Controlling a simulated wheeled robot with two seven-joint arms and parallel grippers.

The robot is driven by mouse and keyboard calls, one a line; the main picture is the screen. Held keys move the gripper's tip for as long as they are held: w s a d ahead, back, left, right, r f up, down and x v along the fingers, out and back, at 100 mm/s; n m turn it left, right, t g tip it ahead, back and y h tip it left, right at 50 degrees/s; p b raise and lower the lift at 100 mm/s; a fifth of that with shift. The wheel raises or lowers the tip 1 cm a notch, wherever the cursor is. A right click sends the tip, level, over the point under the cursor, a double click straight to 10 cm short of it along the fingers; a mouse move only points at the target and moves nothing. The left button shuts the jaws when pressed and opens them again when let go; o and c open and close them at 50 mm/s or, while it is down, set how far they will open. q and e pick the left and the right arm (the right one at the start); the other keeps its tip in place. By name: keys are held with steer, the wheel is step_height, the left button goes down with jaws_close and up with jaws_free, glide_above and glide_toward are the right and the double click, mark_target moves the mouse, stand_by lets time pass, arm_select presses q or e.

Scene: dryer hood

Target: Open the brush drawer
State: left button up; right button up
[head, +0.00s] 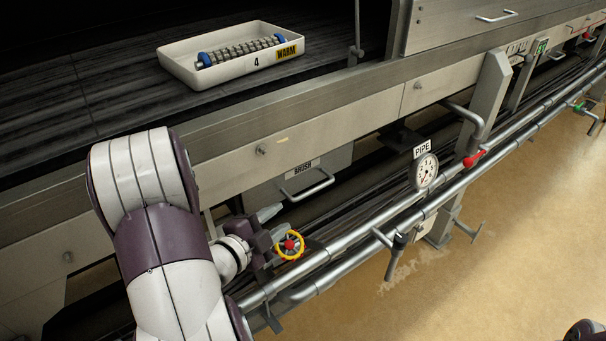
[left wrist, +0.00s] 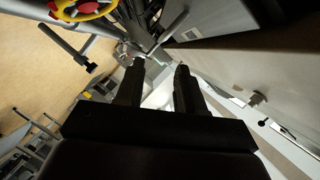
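The brush drawer (head: 262,196) is a grey metal box under the machine's long side rail, with a BRUSH label on it. It looks shut. Its silver bar handle (head: 308,187) sticks out from the front. My left gripper (head: 277,222) is just left of and below the handle, apart from it. In the left wrist view the left gripper's two dark fingers (left wrist: 157,75) stand apart with nothing between them. A thin metal bar (left wrist: 168,34), probably the handle, shows beyond the fingertips.
A yellow valve wheel with a red hub (head: 290,245) is close to the left gripper. Long steel pipes (head: 345,240) run in front of the drawer, with a PIPE gauge (head: 425,171) to the right. A white tray (head: 190,75) holding a roller stands above.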

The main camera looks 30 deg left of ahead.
mark_target(304, 196)
arm_select(q)
steer(key=x, duration=0.2)
steer(key=shift+w+a+f+b, duration=0.15)
steer(key=shift+w+a+b, duration=0.1)
steer(key=shift+b, duration=0.05)
steer(key=b+x, duration=0.2)
steer(key=x, duration=0.8)
steer(key=shift+w, duration=0.3)
steer(key=shift+c, duration=0.3)
jaws_close()
